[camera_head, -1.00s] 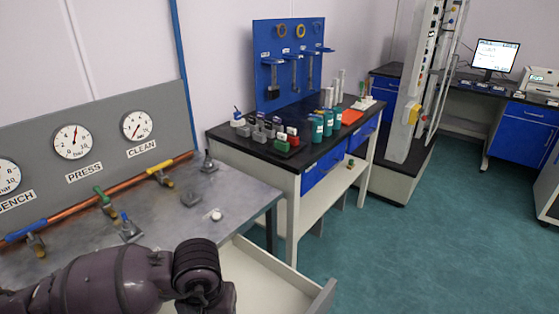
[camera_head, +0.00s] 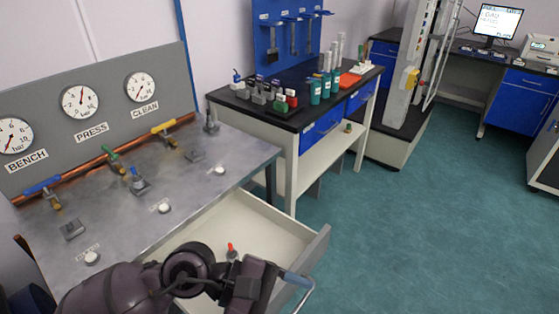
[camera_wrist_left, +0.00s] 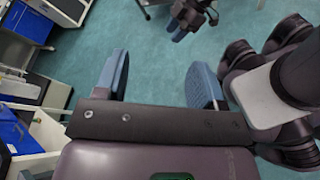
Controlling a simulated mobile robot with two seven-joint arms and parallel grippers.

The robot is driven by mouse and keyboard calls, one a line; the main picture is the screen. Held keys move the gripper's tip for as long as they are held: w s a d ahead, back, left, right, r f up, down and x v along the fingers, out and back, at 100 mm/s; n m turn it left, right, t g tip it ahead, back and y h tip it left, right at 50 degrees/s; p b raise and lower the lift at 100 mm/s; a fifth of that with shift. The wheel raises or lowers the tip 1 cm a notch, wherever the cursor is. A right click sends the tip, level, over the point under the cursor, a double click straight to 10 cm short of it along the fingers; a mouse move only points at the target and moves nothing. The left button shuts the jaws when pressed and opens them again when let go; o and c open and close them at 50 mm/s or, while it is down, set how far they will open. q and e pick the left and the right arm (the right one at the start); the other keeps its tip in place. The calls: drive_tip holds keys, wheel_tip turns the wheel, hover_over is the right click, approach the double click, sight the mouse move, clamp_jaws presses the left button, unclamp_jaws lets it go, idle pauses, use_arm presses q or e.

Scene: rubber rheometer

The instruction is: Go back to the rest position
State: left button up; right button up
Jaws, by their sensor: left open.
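My left arm (camera_head: 120,290) comes in along the bottom of the head view, in front of the grey bench and over the open drawer (camera_head: 265,225). My left gripper (camera_head: 290,280) is near the drawer's front edge, partly hidden by its own links. In the left wrist view the left gripper (camera_wrist_left: 160,85) has its two blue-grey fingers wide apart, with only teal floor between them. A dark gripper-like part, probably my right gripper (camera_wrist_left: 188,18), shows at the top of that view; its jaws are unclear.
The grey bench (camera_head: 235,155) carries valves on a copper pipe under three gauges. A red-topped item (camera_head: 231,250) is in the open drawer. A black-topped table (camera_head: 225,98) with bottles and blocks stands beyond. The teal floor (camera_head: 420,220) at right is clear.

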use_arm(q)
drive_tip(key=w+a+r+n+t+h, duration=0.25)
drive_tip(key=r+n+t, duration=0.35)
drive_tip(key=n, duration=0.4)
drive_tip(key=w+a+r+n+t+h, duration=0.2)
drive_tip(key=w+r+n+t+h, duration=0.15)
drive_tip(key=n+t, duration=0.55)
drive_tip(key=w+a+f+n+t+y, duration=0.2)
drive_tip(key=a+n+t+y, duration=0.2)
drive_tip(key=a+n+y, duration=0.5)
drive_tip(key=w+a+f+n+t+y, duration=0.25)
drive_tip(key=n+y, duration=0.35)
drive_tip(key=n, duration=0.7)
drive_tip(key=s+a+f+n+g+y, duration=0.65)
drive_tip(key=a+f+n, duration=0.4)
drive_tip(key=n, duration=0.25)
drive_tip(key=s+a+f+n+g, duration=0.2)
drive_tip(key=s+f+n+g, duration=0.25)
drive_tip(key=s, duration=0.35)
drive_tip(key=s+a+f+n+g, duration=0.1)
drive_tip(key=s+f+n+g, duration=0.35)
drive_tip(key=s, duration=0.35)
drive_tip(key=w+f+m+t+h, duration=0.1)
drive_tip(key=w+f+t, duration=0.6)
drive_tip(key=w+f, duration=0.1)
drive_tip(key=shift+d+f, duration=0.2)
drive_tip(key=shift+f, duration=0.2)
use_arm(e)
drive_tip(key=shift+s+d+f, duration=0.1)
drive_tip(key=shift+s+d, duration=0.1)
